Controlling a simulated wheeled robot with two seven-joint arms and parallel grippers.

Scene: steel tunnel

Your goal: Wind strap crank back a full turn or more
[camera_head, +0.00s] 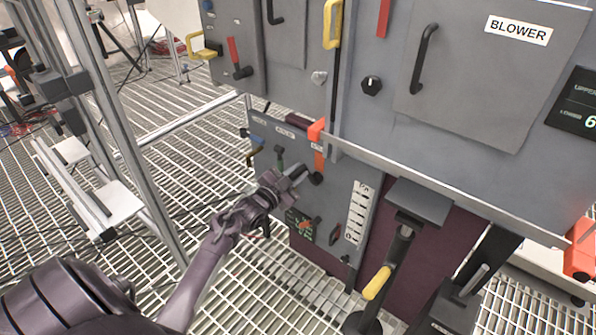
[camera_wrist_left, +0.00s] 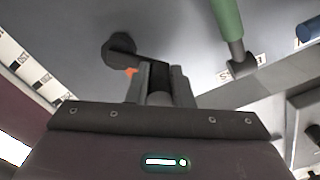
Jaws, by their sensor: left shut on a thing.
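The strap crank sits on the lower grey panel. Its dark round hub (camera_head: 316,179) shows just below an orange strap (camera_head: 319,158) in the head view. In the left wrist view the crank's hub (camera_wrist_left: 119,48) is at upper left, with a short dark arm running toward my fingers. My left gripper (camera_head: 297,174) reaches the panel from the lower left and is shut on the crank's handle. In the left wrist view the left gripper (camera_wrist_left: 160,84) hides most of the handle. My right gripper is not in view.
A green-handled lever (camera_wrist_left: 228,22) is close beside the left fingers. A white scale strip (camera_head: 358,211) is to the right on the panel. A metal rail (camera_head: 400,173) juts out above. A yellow-gripped lever (camera_head: 376,283) stands lower right.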

